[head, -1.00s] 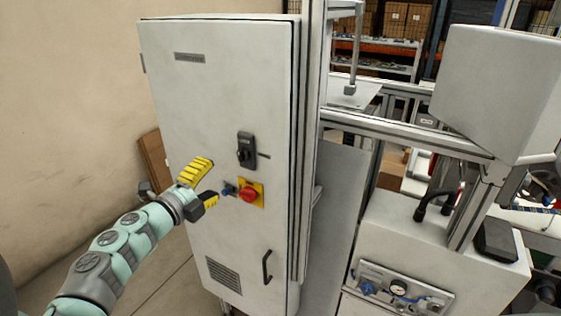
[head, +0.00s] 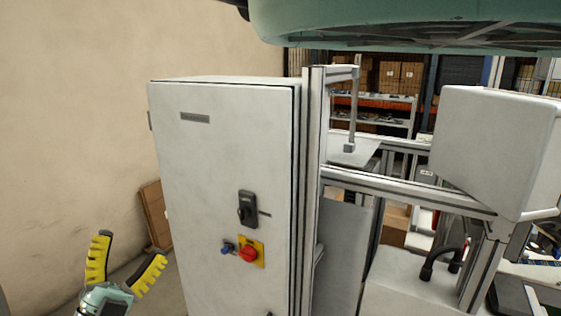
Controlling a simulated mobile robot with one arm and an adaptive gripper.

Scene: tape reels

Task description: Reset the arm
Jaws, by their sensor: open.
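My gripper (head: 126,265) is at the lower left of the head view, with its two yellow-padded fingers spread apart and pointing up. Nothing is between the fingers. It stands apart from the grey-white cabinet (head: 222,150), to the left of the cabinet's controls in the picture. Most of my arm below the gripper is out of view.
The cabinet front bears a black rotary switch (head: 247,209), a red button (head: 249,254) on a yellow plate and a small blue knob (head: 227,248). An aluminium frame (head: 400,187) and a white box (head: 495,145) stand to the right. A bare wall (head: 75,120) is at left.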

